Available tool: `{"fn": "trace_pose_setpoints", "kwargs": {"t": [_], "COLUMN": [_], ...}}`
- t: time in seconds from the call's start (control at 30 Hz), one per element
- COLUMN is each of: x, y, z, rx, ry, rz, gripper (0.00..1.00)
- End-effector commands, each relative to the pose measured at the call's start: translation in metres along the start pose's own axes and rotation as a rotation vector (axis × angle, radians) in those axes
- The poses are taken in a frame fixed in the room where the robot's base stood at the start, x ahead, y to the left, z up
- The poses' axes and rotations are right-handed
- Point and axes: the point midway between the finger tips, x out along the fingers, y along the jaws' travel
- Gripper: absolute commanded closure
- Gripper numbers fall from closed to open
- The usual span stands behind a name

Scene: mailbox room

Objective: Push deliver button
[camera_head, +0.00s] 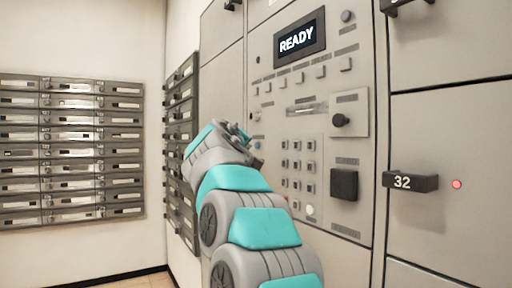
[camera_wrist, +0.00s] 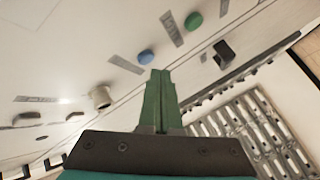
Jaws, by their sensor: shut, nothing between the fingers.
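The control panel (camera_head: 345,75) stands ahead, with a display (camera_head: 300,40) reading "READY". My gripper (camera_head: 250,140) is in front of the panel's left edge in the head view. In the wrist view, my gripper (camera_wrist: 160,72) has its green fingers shut together, with nothing between them. A blue round button (camera_wrist: 146,57) is just above and left of the fingertips; whether they touch it I cannot tell. A green round button (camera_wrist: 193,21) lies further up and right. Grey labels beside the buttons are too blurred to read, so I cannot tell which is the deliver button.
A cylindrical knob (camera_wrist: 101,96) and a dark handle (camera_wrist: 223,53) stick out near my fingers. The panel also bears a black knob (camera_head: 340,120) and a dark square block (camera_head: 344,184). Locker 32 (camera_head: 410,181) is at right. Mailbox racks (camera_head: 70,150) hang at left.

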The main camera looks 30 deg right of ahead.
Motion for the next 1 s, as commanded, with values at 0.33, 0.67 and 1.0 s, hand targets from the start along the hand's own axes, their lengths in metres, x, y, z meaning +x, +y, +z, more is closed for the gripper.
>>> {"fn": "trace_pose_setpoints", "kwargs": {"t": [0.33,0.67,1.0], "x": [0.0057,0.0059,0.0081], "y": [0.0047,0.0046,0.0064], "z": [0.0039,0.0041,0.0058], "rx": [0.0,0.0,0.0], "ry": [0.001,0.0,0.0], "rz": [0.001,0.0,0.0], "gripper": [1.0,1.0,1.0]}}
